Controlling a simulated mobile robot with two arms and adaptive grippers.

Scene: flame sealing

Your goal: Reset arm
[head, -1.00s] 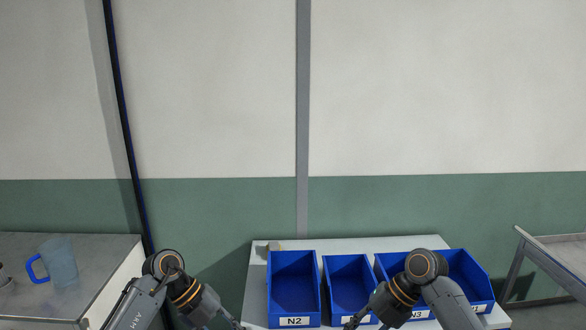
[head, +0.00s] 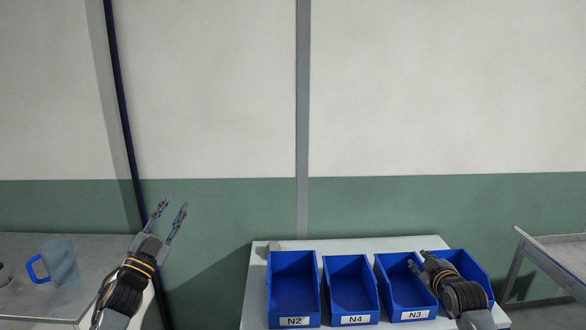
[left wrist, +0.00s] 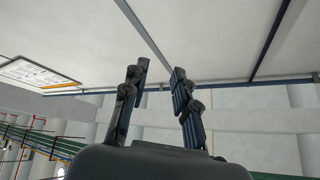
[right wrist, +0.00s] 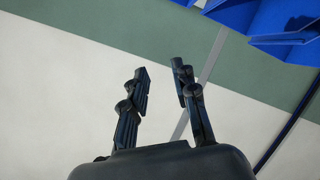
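My left gripper (head: 172,207) is raised at the left in the head view, its fingers pointing up in front of the green and white wall. Its fingers are apart with nothing between them, as the left wrist view (left wrist: 158,72) also shows. My right gripper (head: 417,260) is in front of the blue bins at the right in the head view. In the right wrist view (right wrist: 162,72) its fingers are apart and empty, with the wall behind them.
Blue bins N2 (head: 293,285), N4 (head: 350,285) and N3 (head: 402,285) and another bin (head: 473,267) stand on a white table (head: 257,285). A clear jug (head: 62,262) with a blue handle stands on the left table (head: 20,308). A metal cart (head: 550,262) is at the right.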

